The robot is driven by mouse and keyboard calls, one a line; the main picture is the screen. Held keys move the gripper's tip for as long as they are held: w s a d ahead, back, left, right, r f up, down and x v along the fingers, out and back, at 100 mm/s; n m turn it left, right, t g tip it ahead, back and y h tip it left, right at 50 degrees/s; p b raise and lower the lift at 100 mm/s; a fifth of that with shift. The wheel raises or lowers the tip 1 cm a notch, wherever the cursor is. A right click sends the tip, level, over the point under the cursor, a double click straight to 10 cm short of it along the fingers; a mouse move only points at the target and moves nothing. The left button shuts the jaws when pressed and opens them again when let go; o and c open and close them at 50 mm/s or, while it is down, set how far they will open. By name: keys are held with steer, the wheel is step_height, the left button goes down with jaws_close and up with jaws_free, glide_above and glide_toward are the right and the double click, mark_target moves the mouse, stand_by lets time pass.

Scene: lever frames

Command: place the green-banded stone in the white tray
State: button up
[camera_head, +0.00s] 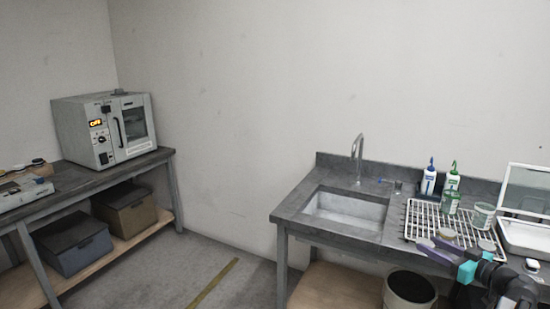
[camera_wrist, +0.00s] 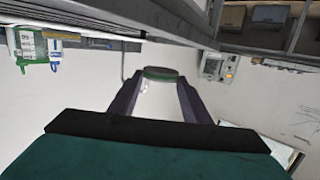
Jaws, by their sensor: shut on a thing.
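My gripper (camera_head: 434,243) is at the right, above the front of the sink bench. In the wrist view my gripper (camera_wrist: 162,78) has its two dark fingers closed around a small rounded piece with a green band (camera_wrist: 162,74), which I take as the green-banded stone. In the head view a pale beige end (camera_head: 446,233) shows by the fingertips; its band cannot be made out there. A shallow white tray-like box (camera_head: 524,239) with a raised clear lid (camera_head: 526,190) stands at the far right, partly cut off; I cannot tell for sure that it is the white tray.
A wire rack (camera_head: 420,220) holds a green-labelled jar (camera_head: 450,203) and a clear cup (camera_head: 482,215). Two bottles (camera_head: 429,180) stand behind it. The sink (camera_head: 345,210) is left of the rack. A bin (camera_head: 410,290) stands below. An oven (camera_head: 105,130) sits on the left bench.

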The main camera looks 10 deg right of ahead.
steer(key=w+a+f+n+g+y, duration=0.1)
steer(key=w+a+f+n+y, duration=0.3)
steer(key=a, duration=0.8)
steer(key=w+a+g+y, duration=0.15)
steer(key=w+a, duration=0.35)
steer(key=a, duration=0.7)
steer(key=w+a+f+n+g+y, duration=0.25)
steer(key=w+a, duration=0.25)
steer(key=a, duration=0.7)
steer(key=s+a+f+n+g+y, duration=0.1)
steer(key=s+a+f+n, duration=0.1)
steer(key=a, duration=0.8)
steer(key=shift+a+y, duration=0.35)
steer(key=shift+y, duration=0.05)
steer(key=shift+f, duration=0.15)
